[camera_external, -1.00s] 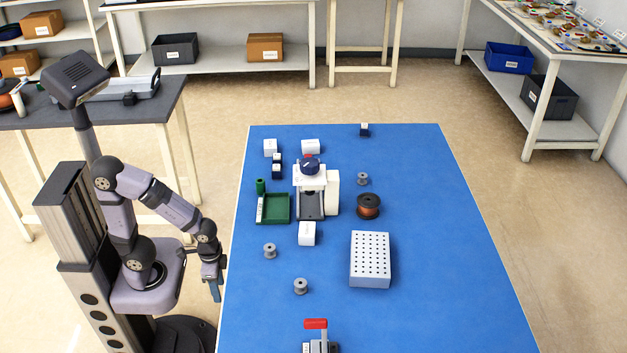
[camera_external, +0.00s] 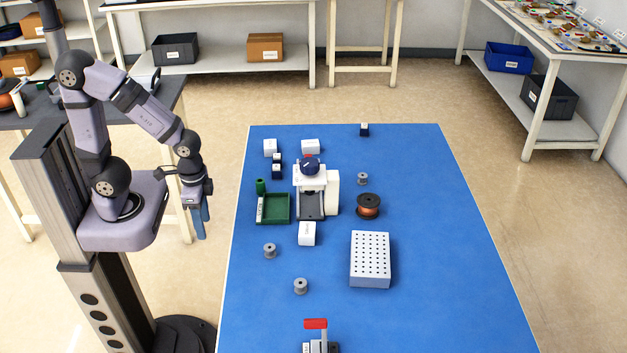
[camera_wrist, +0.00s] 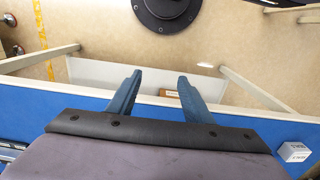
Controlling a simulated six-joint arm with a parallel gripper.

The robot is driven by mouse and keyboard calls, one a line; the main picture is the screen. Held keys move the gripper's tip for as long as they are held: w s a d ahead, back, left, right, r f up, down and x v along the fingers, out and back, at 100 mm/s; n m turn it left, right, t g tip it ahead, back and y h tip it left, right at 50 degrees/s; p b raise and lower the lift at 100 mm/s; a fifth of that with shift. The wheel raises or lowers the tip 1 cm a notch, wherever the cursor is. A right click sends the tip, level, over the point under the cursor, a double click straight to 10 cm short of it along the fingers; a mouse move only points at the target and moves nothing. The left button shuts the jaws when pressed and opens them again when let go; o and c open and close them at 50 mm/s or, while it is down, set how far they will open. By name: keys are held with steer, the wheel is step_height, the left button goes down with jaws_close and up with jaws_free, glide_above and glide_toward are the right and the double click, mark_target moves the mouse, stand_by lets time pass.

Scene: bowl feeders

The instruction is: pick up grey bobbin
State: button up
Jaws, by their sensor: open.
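Three small grey bobbins stand on the blue table top (camera_external: 430,290). One bobbin (camera_external: 269,250) is at the left, one (camera_external: 300,286) is nearer the front, and one (camera_external: 363,179) is farther back, behind the copper-wound spool. My gripper (camera_external: 201,232) hangs off the table's left edge, pointing down, apart from all the bobbins. In the wrist view its two blue fingers (camera_wrist: 152,92) are spread with nothing between them. No bobbin shows in the wrist view.
A copper-wound spool (camera_external: 368,206), a white block with holes (camera_external: 370,275), a green tray (camera_external: 283,222) and a white device with a dark knob (camera_external: 310,185) stand on the table. A red-handled clamp (camera_external: 316,324) is at the front. The right side is clear.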

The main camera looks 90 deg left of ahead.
step_height(320, 180, up, 17)
steer(key=w+p, duration=0.2)
steer(key=p, duration=1.3)
steer(key=n+g+b, duration=0.2)
steer(key=n+b, duration=0.4)
steer(key=b, duration=0.4)
glide_above(270, 247)
steer(key=a, duration=0.1)
steer(key=shift+h, duration=0.4)
steer(key=f, duration=1.2)
steer(key=shift+s+a+f, duration=0.2)
steer(key=shift+s+f, duration=0.05)
steer(key=shift+s, duration=0.1)
steer(key=shift+w+d+r, duration=0.1)
steer(key=shift+w+d, duration=0.15)
steer(key=shift+w, duration=0.4)
steer(key=shift+s+d+f+p, duration=0.1)
steer(key=shift+f+p, duration=0.15)
steer(key=shift+f, duration=0.4)
steer(key=shift+s+d+f+p, duration=0.1)
steer(key=shift+f+p, duration=0.1)
steer(key=shift+f, duration=0.4)
steer(key=shift+d+f+p, duration=0.2)
steer(key=shift+f+p, duration=0.5)
steer(key=shift+f, duration=1.65)
steer(key=c, duration=1.1)
